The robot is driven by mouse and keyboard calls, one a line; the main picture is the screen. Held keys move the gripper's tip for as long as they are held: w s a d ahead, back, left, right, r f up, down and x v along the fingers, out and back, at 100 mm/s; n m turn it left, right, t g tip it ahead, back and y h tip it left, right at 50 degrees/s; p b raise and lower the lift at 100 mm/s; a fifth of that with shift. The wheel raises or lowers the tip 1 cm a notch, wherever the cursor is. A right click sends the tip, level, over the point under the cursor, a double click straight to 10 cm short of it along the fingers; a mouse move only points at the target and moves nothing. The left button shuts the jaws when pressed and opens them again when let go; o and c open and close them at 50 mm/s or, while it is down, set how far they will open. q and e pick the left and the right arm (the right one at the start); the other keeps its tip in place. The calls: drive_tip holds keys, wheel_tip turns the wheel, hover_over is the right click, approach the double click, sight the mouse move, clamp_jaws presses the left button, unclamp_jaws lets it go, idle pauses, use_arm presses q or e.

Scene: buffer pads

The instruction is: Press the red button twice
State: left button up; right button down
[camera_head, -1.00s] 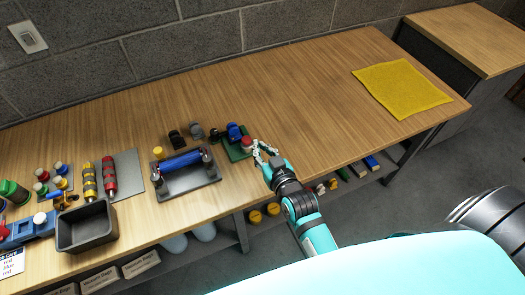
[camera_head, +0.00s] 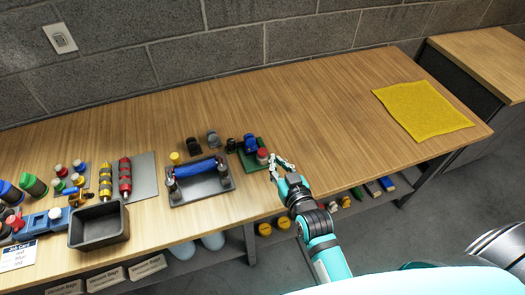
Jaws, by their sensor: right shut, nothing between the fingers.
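A red button (camera_head: 262,154) sits on a small green base (camera_head: 252,164) near the front middle of the wooden table, beside a blue part (camera_head: 250,144). My right gripper (camera_head: 277,165) is just to the right of the red button, its fingers shut and empty. The fingertips are close to the button's side; I cannot tell whether they touch it. Other small red-topped pieces (camera_head: 59,186) stand among coloured caps at the left. My left gripper is not in view.
A grey plate with a blue roller (camera_head: 197,167) lies left of the green base. Farther left are a dark bin (camera_head: 99,228) and yellow and red cylinders (camera_head: 105,181). A yellow mat (camera_head: 423,110) lies at the right. The table's middle back is clear.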

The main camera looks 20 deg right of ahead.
drive_tip(key=shift+w+r+b, duration=0.25)
drive_tip(key=shift+r+b, duration=0.05)
drive_tip(key=shift+r, duration=0.65)
drive_tip(key=shift+w, duration=0.1)
drive_tip(key=p, duration=0.2)
hover_over(265, 155)
wheel_tip(265, 155, down, 2)
wheel_tip(265, 155, down, 4)
drive_tip(key=shift+d+r, duration=0.1)
drive_tip(key=shift+r, duration=0.15)
drive_tip(key=shift+f, duration=0.55)
